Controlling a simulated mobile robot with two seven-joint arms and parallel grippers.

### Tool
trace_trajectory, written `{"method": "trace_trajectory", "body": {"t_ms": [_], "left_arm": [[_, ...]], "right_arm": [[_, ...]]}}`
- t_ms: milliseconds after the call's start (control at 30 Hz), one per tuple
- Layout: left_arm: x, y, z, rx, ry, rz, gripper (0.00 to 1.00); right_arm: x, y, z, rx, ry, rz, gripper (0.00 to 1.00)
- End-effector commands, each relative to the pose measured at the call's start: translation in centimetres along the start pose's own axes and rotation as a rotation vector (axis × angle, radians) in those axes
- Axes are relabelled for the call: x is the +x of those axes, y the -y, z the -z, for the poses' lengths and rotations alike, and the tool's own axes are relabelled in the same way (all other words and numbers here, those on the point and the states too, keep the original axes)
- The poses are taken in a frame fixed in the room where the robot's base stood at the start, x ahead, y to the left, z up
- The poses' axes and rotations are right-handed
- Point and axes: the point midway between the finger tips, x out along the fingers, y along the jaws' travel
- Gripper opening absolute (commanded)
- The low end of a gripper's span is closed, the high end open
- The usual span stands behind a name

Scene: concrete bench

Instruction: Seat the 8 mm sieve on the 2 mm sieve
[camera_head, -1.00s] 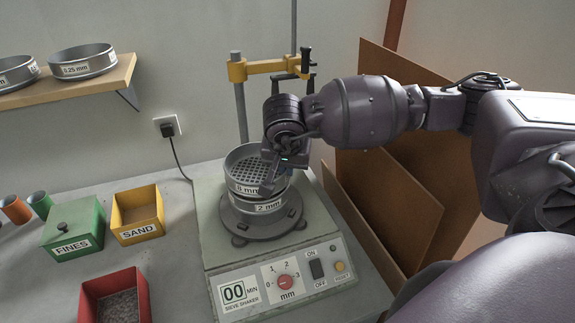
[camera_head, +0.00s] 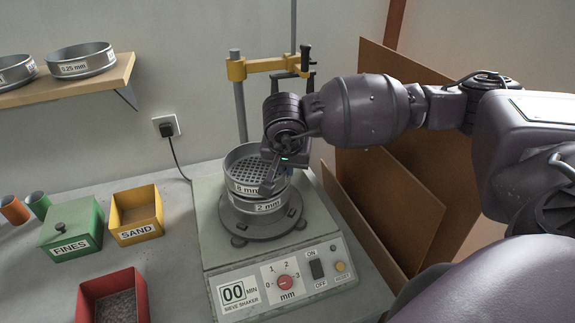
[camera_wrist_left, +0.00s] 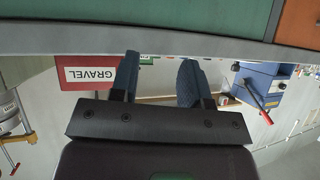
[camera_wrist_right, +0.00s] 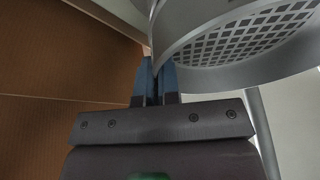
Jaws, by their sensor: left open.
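The 8 mm sieve (camera_head: 238,183), a metal ring with a coarse square-holed mesh, is directly above the 2 mm sieve (camera_head: 240,204) on the shaker. It looks roughly level; I cannot tell whether it is fully seated or slightly raised. My right gripper (camera_head: 268,185) is at its right front side, pointing down. In the right wrist view the fingers (camera_wrist_right: 155,82) are closed on the wall of the 8 mm sieve (camera_wrist_right: 205,35). My left gripper (camera_wrist_left: 157,82) is open and empty, seen only in its own wrist view.
The sieve shaker (camera_head: 215,250) has a post with a yellow clamp arm (camera_head: 265,66) behind the sieves. Brown boards (camera_head: 375,215) stand at the right. Green FINES (camera_head: 68,246), yellow SAND (camera_head: 135,231) and red (camera_head: 141,300) boxes are at left. A shelf (camera_head: 100,84) holds other sieves.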

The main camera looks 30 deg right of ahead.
Motion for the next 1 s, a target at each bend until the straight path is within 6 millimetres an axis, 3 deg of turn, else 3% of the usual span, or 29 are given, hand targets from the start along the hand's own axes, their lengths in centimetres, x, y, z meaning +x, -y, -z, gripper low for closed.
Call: {"method": "trace_trajectory", "body": {"t_ms": [1000], "left_arm": [[0.53,-0.12,-0.73,0.000,0.001,-0.001,0.43]], "right_arm": [[0.69,0.00,-0.26,0.000,-0.001,0.001,0.00]]}}
